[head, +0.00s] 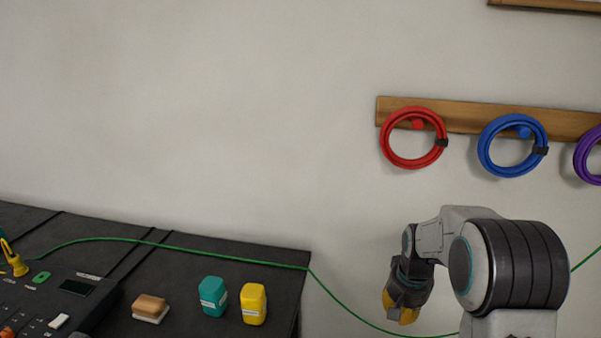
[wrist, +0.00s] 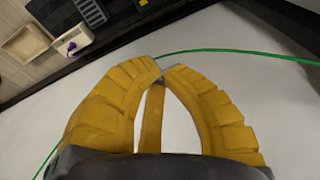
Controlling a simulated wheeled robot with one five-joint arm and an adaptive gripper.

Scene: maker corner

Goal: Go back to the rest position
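My gripper (head: 401,312) shows at the lower right of the head view, its yellow fingers pointing down, in front of the wall and to the right of the dark bench. In the wrist view my gripper (wrist: 162,70) has its yellow fingers curved together, the tips almost meeting. A narrow yellow-brown strip stands between them and looks like a part of the gripper.
The dark bench (head: 232,247) carries a teal container (head: 213,297), a yellow container (head: 253,304) and a wood-topped block (head: 150,307). A green cable (head: 190,250) crosses the bench and hangs past its edge. Red (head: 387,153), blue (head: 487,160) and purple coils hang on a wall rail (head: 462,122).

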